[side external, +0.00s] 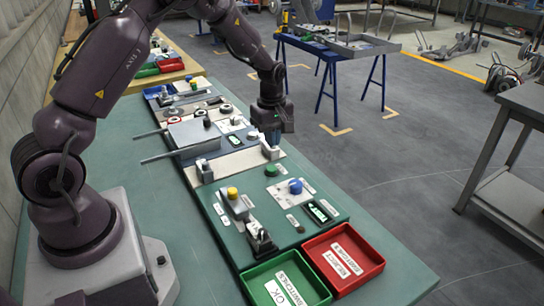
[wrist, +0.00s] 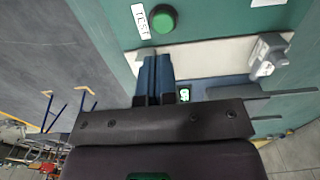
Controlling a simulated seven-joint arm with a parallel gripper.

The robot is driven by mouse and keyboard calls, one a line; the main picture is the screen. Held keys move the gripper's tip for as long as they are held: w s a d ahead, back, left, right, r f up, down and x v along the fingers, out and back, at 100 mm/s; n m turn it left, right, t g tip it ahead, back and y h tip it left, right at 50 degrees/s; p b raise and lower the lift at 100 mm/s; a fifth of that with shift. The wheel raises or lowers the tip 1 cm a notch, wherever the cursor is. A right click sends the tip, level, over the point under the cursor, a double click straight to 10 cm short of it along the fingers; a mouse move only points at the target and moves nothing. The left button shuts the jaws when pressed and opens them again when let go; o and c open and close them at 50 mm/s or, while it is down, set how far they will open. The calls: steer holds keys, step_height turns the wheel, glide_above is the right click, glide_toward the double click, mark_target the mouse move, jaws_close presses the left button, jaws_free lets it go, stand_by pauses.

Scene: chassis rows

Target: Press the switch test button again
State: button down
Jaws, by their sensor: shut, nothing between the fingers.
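A round green button (wrist: 163,18) with a white TEST label (wrist: 141,20) beside it sits on the green panel in the wrist view, beyond my fingertips. In the side view a green button (side external: 272,170) sits on the near panel, in front of my gripper (side external: 272,141). My gripper (wrist: 155,62) has its blue fingers together and holds nothing. It points down above the pale strip and is apart from the button. My gripper does not hide the button in either view.
A grey switch with a yellow button (side external: 233,192), a blue knob (side external: 295,186) and a small lit display (side external: 320,211) stand on the near panel. Green (side external: 250,276) and red (side external: 376,264) trays lie at the front. A grey box (side external: 190,133) with rods stands left of my gripper.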

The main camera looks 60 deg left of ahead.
step_height(320, 180, up, 6)
steer(key=shift+f, duration=0.2)
stand_by(0.3)
